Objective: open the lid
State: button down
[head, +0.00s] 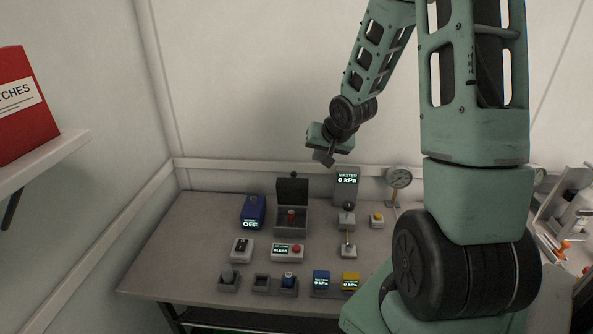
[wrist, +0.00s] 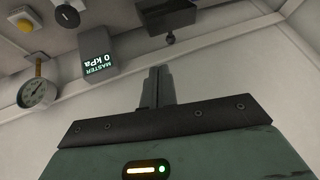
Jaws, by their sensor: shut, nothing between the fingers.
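A grey box (head: 290,229) stands on the bench with its dark lid (head: 292,190) raised upright at the back edge. A small knob (head: 294,174) sits at the lid's top. A red-topped part (head: 291,216) shows inside the box. In the wrist view, the dark lid (wrist: 166,14) is at the top edge with its knob (wrist: 170,38) towards me. My gripper (head: 326,160) is in the air, above and to the right of the lid in the head view, apart from it. Its fingers (wrist: 157,72) are shut together and empty.
A grey MASTER display (head: 346,188) and a round gauge (head: 399,178) stand right of the box. A blue tester (head: 253,211) is at its left. Several small switches and holders fill the bench front. A red binder (head: 22,105) is on a shelf at left.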

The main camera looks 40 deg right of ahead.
send_over(300, 188)
jog(key=f, duration=0.9)
jog(key=shift+s+d+f, duration=0.1)
jog(key=shift+s+f, duration=0.05)
jog(key=shift+s, duration=0.2)
jog(key=shift+w+f, duration=0.45)
jog(key=shift+w, duration=0.1)
jog(key=shift+w+d+r+p, duration=0.15)
jog(key=shift+d+r+p, duration=0.1)
jog(key=shift+p, duration=0.9)
jog(key=shift+g+y, duration=0.4)
jog(key=shift+y, duration=0.1)
jog(key=w+d+f, duration=0.1)
jog(key=w+d+f+p, duration=0.1)
jog(key=shift+w+d, duration=0.3)
jog(key=shift+d, duration=0.05)
jog(key=shift+s+a, duration=0.1)
